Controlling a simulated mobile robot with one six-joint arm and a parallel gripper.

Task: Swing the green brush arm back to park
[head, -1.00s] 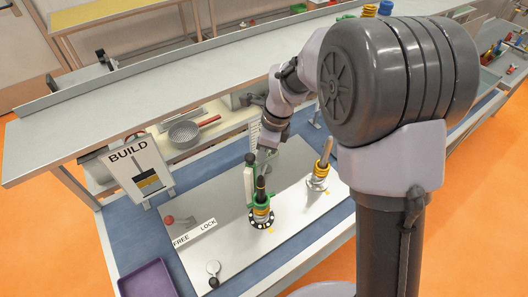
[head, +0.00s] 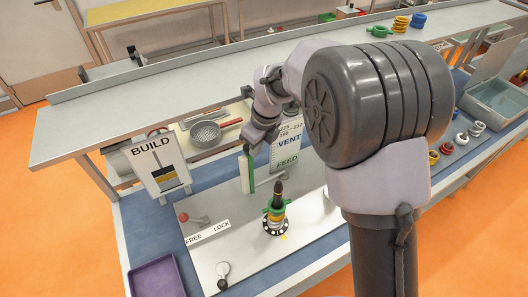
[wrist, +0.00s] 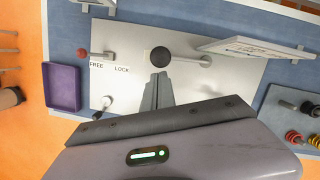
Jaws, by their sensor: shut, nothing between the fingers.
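The green brush arm (head: 251,172) stands upright in the head view with a white panel along its left side. It is behind and left of the dark-tipped screw (head: 277,190), with a gap between them. My gripper (wrist: 159,75) is shut and empty, pointing down over the pale plate. In the head view my wrist is just above the brush arm's top; I cannot tell whether they touch. The wrist view shows a dark round knob (wrist: 160,57) just beyond my fingertips; I cannot tell which part it belongs to.
A red-knobbed lever (head: 184,217) is by the FREE/LOCK label (head: 208,232). A purple tray (head: 157,275) is at front left. My arm hides part of the plate's right side.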

